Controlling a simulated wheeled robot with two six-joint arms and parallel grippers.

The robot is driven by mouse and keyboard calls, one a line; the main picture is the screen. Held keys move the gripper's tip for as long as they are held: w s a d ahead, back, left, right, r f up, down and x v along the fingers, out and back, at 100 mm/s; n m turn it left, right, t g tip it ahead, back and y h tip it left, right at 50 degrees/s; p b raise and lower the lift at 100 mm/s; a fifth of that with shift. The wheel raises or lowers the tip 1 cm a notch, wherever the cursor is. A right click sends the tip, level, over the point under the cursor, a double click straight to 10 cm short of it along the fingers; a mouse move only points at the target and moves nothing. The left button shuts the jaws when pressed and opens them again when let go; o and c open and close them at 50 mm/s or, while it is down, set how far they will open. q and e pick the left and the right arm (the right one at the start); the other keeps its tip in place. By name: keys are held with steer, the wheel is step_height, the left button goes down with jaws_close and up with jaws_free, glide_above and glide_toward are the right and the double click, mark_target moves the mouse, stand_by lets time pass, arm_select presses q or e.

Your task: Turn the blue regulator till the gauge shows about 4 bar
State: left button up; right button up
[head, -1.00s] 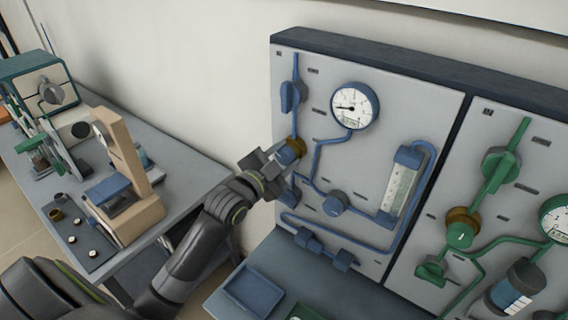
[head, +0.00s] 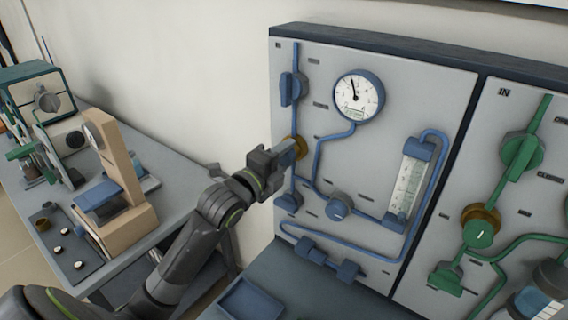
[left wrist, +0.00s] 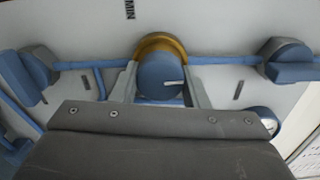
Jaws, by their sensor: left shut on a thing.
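The blue regulator (left wrist: 158,78) is a round blue knob with a pale pointer line, in front of a brass collar (left wrist: 160,44). In the head view the collar (head: 297,146) shows beside my left gripper (head: 284,156), which mostly covers the knob. My left gripper is shut on the knob, with one finger on each side of it in the left wrist view (left wrist: 158,92). The blue-rimmed round gauge (head: 358,96) is up and right of the regulator. Its needle points almost straight up, slightly left; the scale numbers are too small to read. My right gripper is out of view.
Other blue valves (head: 292,88), a lower blue knob (head: 339,206) and a flowmeter (head: 408,184) share the panel. A green-piped panel (head: 520,220) adjoins on the right. A side table with instruments (head: 165,205) stands left. A blue tray (head: 248,300) lies below.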

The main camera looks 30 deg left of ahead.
arm_select(q)
steer(key=shift+f+m+b, duration=0.2)
steer(key=shift+m+b, duration=0.95)
steer(key=shift+m, duration=0.95)
steer(key=o, duration=1)
steer(key=shift+s, duration=0.1)
